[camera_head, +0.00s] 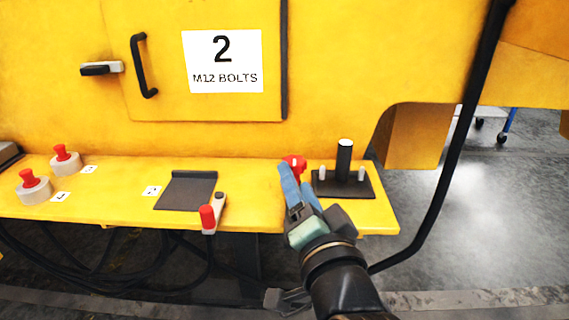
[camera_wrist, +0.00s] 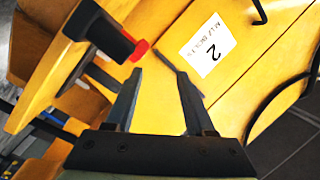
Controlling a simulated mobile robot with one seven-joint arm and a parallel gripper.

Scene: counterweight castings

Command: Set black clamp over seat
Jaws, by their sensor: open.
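At the right end of the yellow ledge, a black post (camera_head: 344,160) stands upright on a flat black base (camera_head: 360,188), with a pale pin on each side. The post also shows large at upper left in the wrist view (camera_wrist: 100,32). I cannot tell for sure which black part is the clamp and which the seat. My gripper (camera_head: 296,176) is open and empty, left of the base. In the wrist view its fingers (camera_wrist: 160,74) are spread with nothing between them. A red part (camera_head: 296,163) shows behind the fingers, mostly hidden; it also appears beside the post in the wrist view (camera_wrist: 139,50).
A dark flat plate (camera_head: 187,191) lies mid-ledge, with a red-handled lever (camera_head: 208,217) at the front edge. Two red-topped buttons (camera_head: 62,160) stand at left. A yellow panel with a black handle (camera_head: 145,66) rises behind. A black bar (camera_head: 452,150) runs down at right.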

